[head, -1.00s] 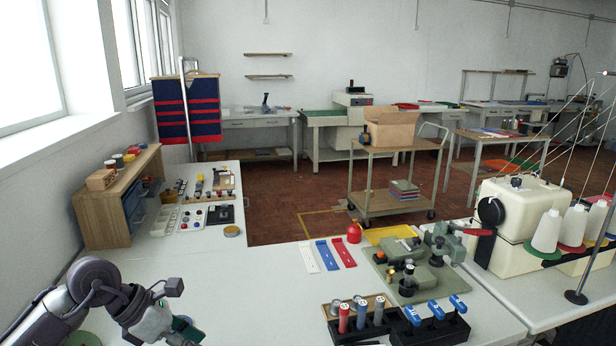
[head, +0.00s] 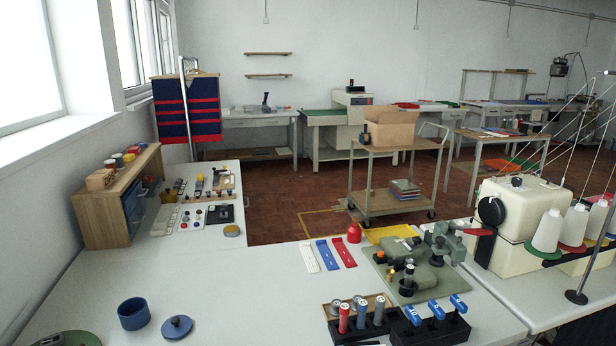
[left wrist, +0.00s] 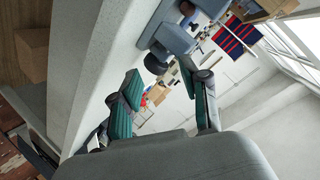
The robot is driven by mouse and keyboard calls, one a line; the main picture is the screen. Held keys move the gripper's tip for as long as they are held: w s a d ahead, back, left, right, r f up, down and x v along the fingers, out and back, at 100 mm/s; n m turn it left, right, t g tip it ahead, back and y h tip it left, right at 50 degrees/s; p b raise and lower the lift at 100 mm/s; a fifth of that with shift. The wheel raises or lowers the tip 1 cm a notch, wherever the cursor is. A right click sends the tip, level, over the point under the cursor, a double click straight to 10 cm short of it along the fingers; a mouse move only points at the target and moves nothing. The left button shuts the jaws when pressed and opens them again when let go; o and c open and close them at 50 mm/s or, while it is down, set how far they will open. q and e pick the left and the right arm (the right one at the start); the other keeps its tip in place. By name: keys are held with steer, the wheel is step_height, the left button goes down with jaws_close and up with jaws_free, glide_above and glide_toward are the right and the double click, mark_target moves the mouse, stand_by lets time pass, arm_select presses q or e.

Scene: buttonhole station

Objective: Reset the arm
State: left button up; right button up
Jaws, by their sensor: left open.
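My left gripper (left wrist: 160,88) shows in the left wrist view with its two green-padded fingers apart and nothing between them. That view is tilted, with a window and the dark blue and red striped cloth at its upper right. In the head view neither gripper is visible. A blue round pot (head: 133,313) stands on the white table at the lower left, with a blue knobbed lid (head: 177,326) lying beside it, apart from it.
The white table (head: 240,290) is clear in its middle. A wooden shelf unit (head: 103,208) stands at the left by the wall. A green fixture plate (head: 420,280), a black rack with blue-handled tools (head: 435,330) and a cream machine (head: 525,215) are on the right.

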arm_select(q)
steer(key=s+d+f+n+g+h, duration=0.1)
steer(key=s+f+n+g, duration=0.1)
steer(key=s+f+g, duration=0.6)
steer(key=s+d+f+n+g+h, duration=0.15)
steer(key=s+f, duration=0.35)
steer(key=s, duration=0.6)
step_height(320, 180, down, 25)
steer(key=s+g+p, duration=0.1)
steer(key=s+g, duration=0.1)
steer(key=s+a+f+p, duration=0.1)
steer(key=s+a+f, duration=0.1)
steer(key=s+f, duration=1.1)
steer(key=s+g+y, duration=0.1)
steer(key=s, duration=0.2)
steer(key=shift+a+f, duration=0.15)
steer(key=shift+a, duration=0.25)
steer(key=shift+s, duration=0.1)
